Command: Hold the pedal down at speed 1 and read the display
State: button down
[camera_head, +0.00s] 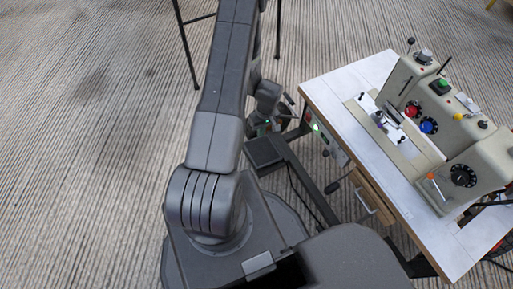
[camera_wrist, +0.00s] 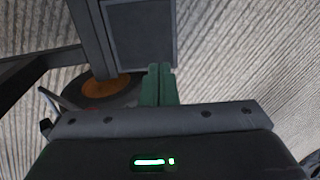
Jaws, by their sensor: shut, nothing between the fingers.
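The pedal, a dark rectangular plate with a lighter rim (camera_head: 263,151), lies low beside the sewing table. In the wrist view the pedal (camera_wrist: 140,32) fills the top middle. My gripper (camera_wrist: 159,68) has green fingers, closed together and empty, with tips at the pedal's near edge. I cannot tell whether they touch or press it. In the head view my gripper (camera_head: 264,128) hangs just above the pedal in the picture, partly hidden by my arm. A control box (camera_head: 325,138) with a small green light is under the table edge; no readable display shows.
The beige sewing machine (camera_head: 440,125) stands on the white table (camera_head: 350,80). A dark table leg and bar (camera_head: 310,185) run beside the pedal. A wheel with an orange hub (camera_wrist: 100,87) is close left of my fingers. Striped floor (camera_head: 90,130) is open at left.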

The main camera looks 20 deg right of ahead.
aim_at(254, 154)
jog(key=f+b, duration=0.1)
jog(key=f, duration=0.3)
jog(key=a+f+b, duration=0.1)
jog(key=f, duration=0.4)
jog(key=a+f+b, duration=0.1)
jog(key=f, duration=0.4)
jog(key=shift+s, duration=0.1)
jog(key=shift+b, duration=0.35)
jog(key=f+b, duration=0.1)
jog(key=b, duration=0.1)
jog(key=a+f+b, duration=0.1)
jog(key=f+b, duration=0.1)
jog(key=b, duration=0.1)
jog(key=shift+s+b, duration=0.1)
jog(key=shift+b, duration=0.3)
jog(key=shift+a, duration=0.1)
jog(key=shift+r+p, duration=0.35)
jog(key=shift+r, duration=0.2)
notch_tip(254, 154, up, 13)
jog(key=a+p, duration=0.1)
jog(key=p, duration=0.3)
jog(key=shift+a+r, duration=0.15)
jog(key=shift+r, duration=0.05)
